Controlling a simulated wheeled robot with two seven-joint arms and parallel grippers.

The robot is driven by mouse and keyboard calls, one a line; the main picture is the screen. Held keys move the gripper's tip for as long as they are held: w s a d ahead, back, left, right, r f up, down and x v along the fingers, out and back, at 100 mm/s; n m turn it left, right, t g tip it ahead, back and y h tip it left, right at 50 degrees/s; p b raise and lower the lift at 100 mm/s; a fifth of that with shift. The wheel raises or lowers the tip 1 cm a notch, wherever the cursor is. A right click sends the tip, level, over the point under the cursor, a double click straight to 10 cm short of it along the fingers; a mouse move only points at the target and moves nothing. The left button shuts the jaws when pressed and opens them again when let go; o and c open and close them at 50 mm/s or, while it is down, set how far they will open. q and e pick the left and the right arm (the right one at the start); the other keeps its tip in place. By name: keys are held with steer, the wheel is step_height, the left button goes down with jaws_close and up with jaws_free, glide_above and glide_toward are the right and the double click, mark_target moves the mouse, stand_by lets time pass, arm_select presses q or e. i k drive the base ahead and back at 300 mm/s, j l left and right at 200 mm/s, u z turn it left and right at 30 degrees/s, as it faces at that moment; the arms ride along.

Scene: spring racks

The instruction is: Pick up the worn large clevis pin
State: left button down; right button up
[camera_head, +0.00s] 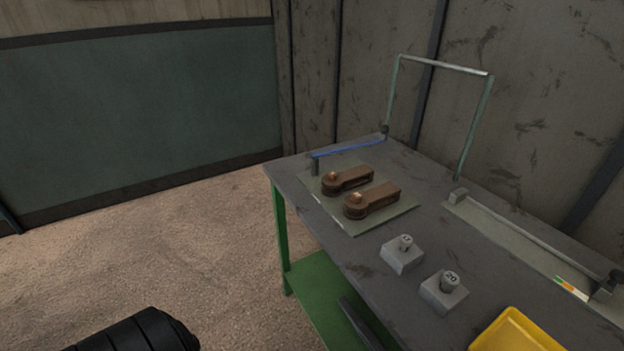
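Two brown clevis-like parts lie side by side on a pale green plate (350,228) on the table. The farther brown part (355,175) has a small copper-coloured pin head (332,176) at its rounded left end. The nearer brown part (380,195) has a similar pin head (357,197). Which pin is the large worn one I cannot tell from here. Two grey blocks stand nearer, one with a short grey peg (405,241), the other with a thicker peg (450,279) marked 20. Neither gripper is in view. A black part of mine shows at the lower left.
The grey table (400,315) has green legs and a green lower shelf. A blue bar (348,148) runs behind the plate. A green frame (474,128) rises at the back. A yellow bin (515,331) and a long rail (535,240) stand at the right. The floor at left is clear.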

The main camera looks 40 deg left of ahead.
mark_target(357, 197)
steer(key=i+j+u, duration=0.15)
steer(key=u, duration=0.25)
steer(key=i+j+u, duration=0.15)
steer(key=j+u, duration=0.25)
steer(key=l, duration=0.1)
